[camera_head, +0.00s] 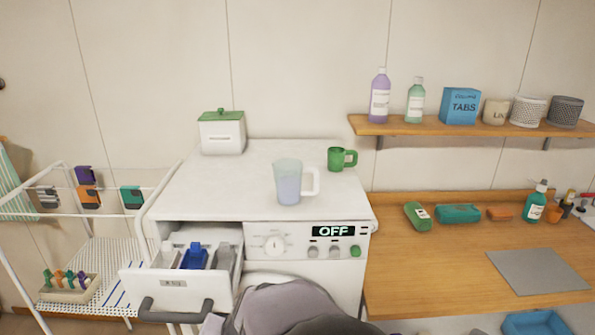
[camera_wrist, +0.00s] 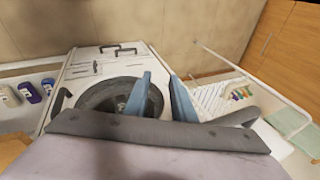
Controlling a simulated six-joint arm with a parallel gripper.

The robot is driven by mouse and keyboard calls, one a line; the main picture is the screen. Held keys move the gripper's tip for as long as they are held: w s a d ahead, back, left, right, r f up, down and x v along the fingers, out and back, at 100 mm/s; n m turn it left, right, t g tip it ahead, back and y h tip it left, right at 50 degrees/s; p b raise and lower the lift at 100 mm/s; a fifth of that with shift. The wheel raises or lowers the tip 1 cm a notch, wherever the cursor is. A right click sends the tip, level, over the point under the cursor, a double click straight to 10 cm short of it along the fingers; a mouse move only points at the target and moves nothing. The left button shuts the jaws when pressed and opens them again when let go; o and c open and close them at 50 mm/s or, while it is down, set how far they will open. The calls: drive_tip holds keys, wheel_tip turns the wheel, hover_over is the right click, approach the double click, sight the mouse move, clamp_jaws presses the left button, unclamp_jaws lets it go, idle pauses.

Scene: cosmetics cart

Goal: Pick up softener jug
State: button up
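A translucent jug (camera_head: 289,184) with a pale handle on its right and lilac liquid inside stands upright on the white washing machine (camera_head: 230,200); I take it as the softener jug. A smaller green mug (camera_head: 336,158) stands behind it to the right. In the wrist view my gripper (camera_wrist: 159,82) shows two blue-grey fingers spread apart with nothing between them, in front of the machine's round door (camera_wrist: 95,97). The jug cannot be made out in the wrist view. My grey arm fills the bottom middle of the head view, well below the jug.
The detergent drawer (camera_head: 140,281) is pulled out below the machine top. A white green-lidded box (camera_head: 222,133) stands at the back left. A drying rack (camera_head: 95,257) is at left, a wooden counter (camera_head: 420,275) at right. The machine top around the jug is mostly clear.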

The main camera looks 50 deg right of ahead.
sight(315, 185)
drive_tip(key=w+d+r+m+t+h, duration=0.1)
drive_tip(key=w+d+r+m+h, duration=0.2)
drive_tip(key=d, duration=0.5)
drive_tip(key=w+d+r+m+t+h, duration=0.1)
drive_tip(key=d+r+m+t+h, duration=0.1)
drive_tip(key=d+r, duration=0.4)
drive_tip(key=w+d+r+n+t+h+b, duration=0.4)
drive_tip(key=w+d+r+h, duration=0.4)
drive_tip(key=d+r, duration=0.3)
drive_tip(key=s+d+r+g+h+b, duration=0.2)
drive_tip(key=s+d+g+h+b, duration=0.15)
drive_tip(key=s+d, duration=0.3)
drive_tip(key=shift+t, duration=0.35)
drive_tip(key=shift+p+x, duration=1.65)
drive_tip(key=shift+x, duration=2.2)
drive_tip(key=shift+d, duration=0.1)
